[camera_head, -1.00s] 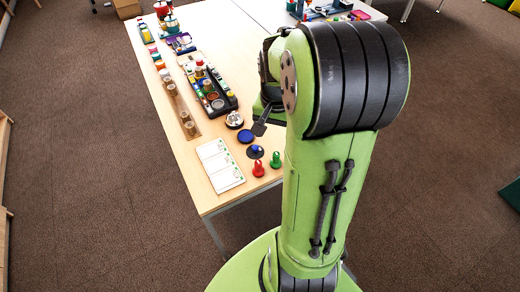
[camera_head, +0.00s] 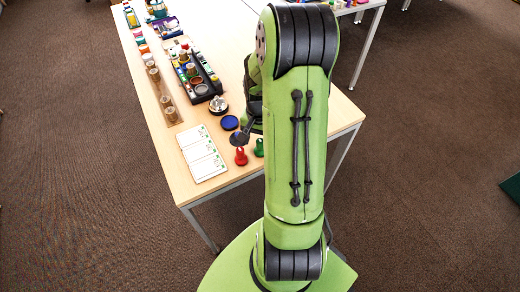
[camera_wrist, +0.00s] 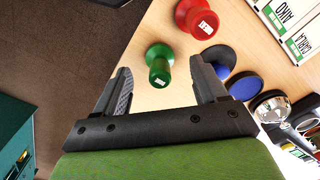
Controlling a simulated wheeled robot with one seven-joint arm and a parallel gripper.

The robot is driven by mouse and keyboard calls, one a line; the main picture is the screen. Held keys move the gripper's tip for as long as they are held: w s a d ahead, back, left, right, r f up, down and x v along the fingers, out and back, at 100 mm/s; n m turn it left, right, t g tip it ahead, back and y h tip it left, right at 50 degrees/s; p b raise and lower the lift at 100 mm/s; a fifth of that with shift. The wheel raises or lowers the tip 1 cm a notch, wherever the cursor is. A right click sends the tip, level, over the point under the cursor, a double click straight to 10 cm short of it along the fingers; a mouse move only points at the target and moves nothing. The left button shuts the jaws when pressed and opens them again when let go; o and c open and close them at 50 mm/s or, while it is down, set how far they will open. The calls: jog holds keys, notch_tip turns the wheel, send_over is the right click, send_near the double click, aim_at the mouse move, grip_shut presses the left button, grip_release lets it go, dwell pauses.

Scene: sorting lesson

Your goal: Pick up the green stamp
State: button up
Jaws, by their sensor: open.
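The green stamp (camera_wrist: 160,66) stands on the wooden table in the wrist view, a knobbed handle with a small white label on top. It lies ahead of and between the two fingers of my gripper (camera_wrist: 160,88), which is open and empty. The green stamp also shows in the head view (camera_head: 259,147), partly hidden by my arm. The red stamp (camera_wrist: 197,19) stands close beside it, up and to the right in the wrist view, and left of it in the head view (camera_head: 241,156).
Blue (camera_wrist: 245,86) and dark round pads lie by my right finger in the wrist view. A chrome bell-like item (camera_wrist: 270,105) is beyond them. White cards (camera_head: 202,153) lie left of the stamps on the table (camera_head: 185,187), near its front edge.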

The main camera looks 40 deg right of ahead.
aim_at(260, 141)
notch_tip(260, 141, down, 4)
jog(key=shift+d+b, duration=0.1)
jog(key=shift+b, duration=0.5)
jog(key=shift+r, duration=0.15)
jog(key=shift+c, duration=0.6)
jog(key=c, duration=1)
notch_tip(260, 141, up, 10)
jog(key=p, duration=0.4)
